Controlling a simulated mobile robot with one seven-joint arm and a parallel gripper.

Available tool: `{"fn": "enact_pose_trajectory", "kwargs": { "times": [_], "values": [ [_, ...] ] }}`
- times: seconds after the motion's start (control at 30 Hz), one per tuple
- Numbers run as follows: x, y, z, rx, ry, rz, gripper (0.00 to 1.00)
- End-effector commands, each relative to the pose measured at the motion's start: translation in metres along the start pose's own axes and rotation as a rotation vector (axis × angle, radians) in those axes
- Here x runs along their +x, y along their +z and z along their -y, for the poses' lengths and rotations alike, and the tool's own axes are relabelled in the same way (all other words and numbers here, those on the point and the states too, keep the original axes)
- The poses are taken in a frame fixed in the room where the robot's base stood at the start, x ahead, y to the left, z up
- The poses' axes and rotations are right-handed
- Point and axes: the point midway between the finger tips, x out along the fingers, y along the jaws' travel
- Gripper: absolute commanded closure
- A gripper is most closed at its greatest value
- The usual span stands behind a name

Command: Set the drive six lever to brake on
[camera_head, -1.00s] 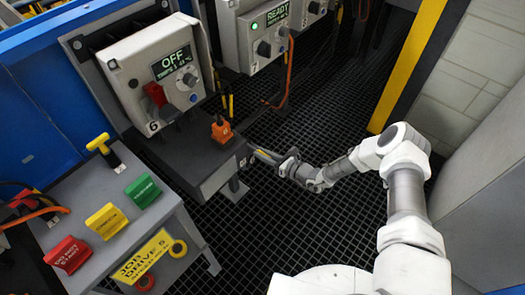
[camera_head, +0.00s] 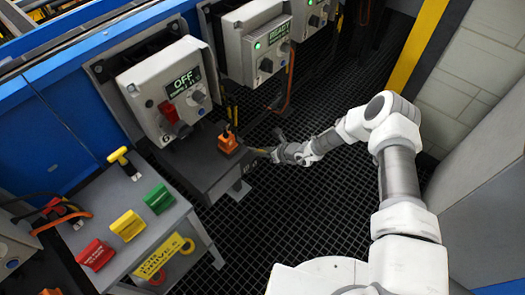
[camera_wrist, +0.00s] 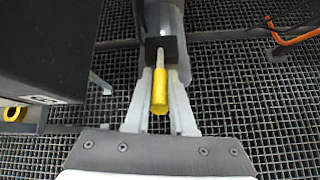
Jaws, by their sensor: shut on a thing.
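In the wrist view, a lever with a yellow grip (camera_wrist: 160,92) points toward me from a black block (camera_wrist: 160,49) on a grey cylinder (camera_wrist: 162,18). My gripper (camera_wrist: 160,76) is shut on this lever, with one pale finger on each side. In the head view, my gripper (camera_head: 272,153) is low beside the dark box in front of the panel. The lever itself cannot be made out there. The control panel (camera_head: 150,95) carries a display (camera_head: 183,82) reading OFF and a red switch handle (camera_head: 170,112).
A dark box (camera_head: 190,160) with an orange plug (camera_head: 228,143) stands left of my gripper; its side also shows in the wrist view (camera_wrist: 45,60). A bench (camera_head: 105,180) holds red, yellow and green tags and a yellow-handled tool (camera_head: 122,158). Open grating floor (camera_head: 310,210) surrounds my arm.

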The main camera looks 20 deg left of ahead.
Motion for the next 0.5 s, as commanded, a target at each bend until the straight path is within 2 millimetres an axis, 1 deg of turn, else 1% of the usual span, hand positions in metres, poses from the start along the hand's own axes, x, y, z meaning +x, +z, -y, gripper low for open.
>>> {"fn": "enact_pose_trajectory", "kwargs": {
  "times": [0.3,0.33,0.4,0.5],
  "values": [
    [0.0,-0.0004,-0.0005,0.001,0.0,-0.003,1.0],
    [0.0,-0.0003,-0.0005,0.001,0.0,-0.003,0.76],
    [0.0001,-0.0001,-0.0005,0.001,0.0,-0.003,0.63],
    [0.0001,0.0003,-0.0004,0.001,0.0,-0.002,0.48]
  ]
}}
